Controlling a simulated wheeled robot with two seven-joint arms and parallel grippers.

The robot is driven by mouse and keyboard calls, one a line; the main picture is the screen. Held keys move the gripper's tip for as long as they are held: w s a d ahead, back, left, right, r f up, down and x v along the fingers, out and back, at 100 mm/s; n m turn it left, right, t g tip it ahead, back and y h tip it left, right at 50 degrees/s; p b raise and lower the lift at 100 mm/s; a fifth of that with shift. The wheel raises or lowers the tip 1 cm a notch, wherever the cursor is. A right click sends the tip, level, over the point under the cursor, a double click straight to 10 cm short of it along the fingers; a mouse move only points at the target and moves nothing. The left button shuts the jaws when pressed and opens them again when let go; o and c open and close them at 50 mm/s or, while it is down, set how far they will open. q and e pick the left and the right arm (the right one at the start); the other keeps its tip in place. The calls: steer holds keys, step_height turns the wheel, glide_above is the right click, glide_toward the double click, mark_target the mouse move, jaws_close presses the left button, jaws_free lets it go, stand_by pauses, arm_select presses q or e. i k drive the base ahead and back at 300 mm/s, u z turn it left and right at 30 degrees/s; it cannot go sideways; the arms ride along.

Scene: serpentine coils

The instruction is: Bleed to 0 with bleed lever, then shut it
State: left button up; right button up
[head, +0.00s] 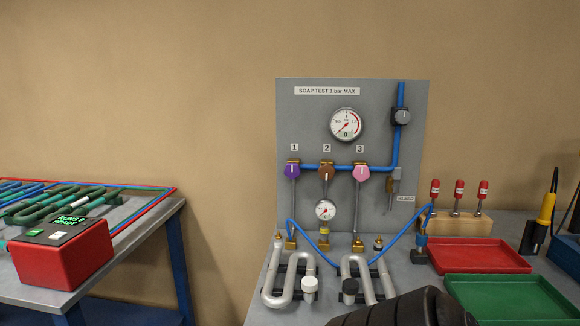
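The bleed lever (390,187) is a small brownish lever below the blue pipe at the right side of the grey panel (300,120), beside the BLEED label (405,198). It seems to hang downward; at this size I cannot tell whether its valve is open or shut. The large round gauge (346,124) has a red arc on its right, and its needle seems to point to the lower left. A smaller gauge (325,210) sits under valve 2; its reading is too small to tell. Neither of my grippers is in view.
Purple (292,171), brown (326,173) and pink (361,172) knobs line the blue pipe. Grey serpentine coils (290,281) stand below the panel. Red (480,257) and green (510,300) trays lie at right. A red box (62,255) sits on the left table.

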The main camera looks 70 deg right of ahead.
mark_target(397, 174)
steer(key=u, duration=0.15)
steer(key=k, duration=1.15)
steer(key=z, duration=1.6)
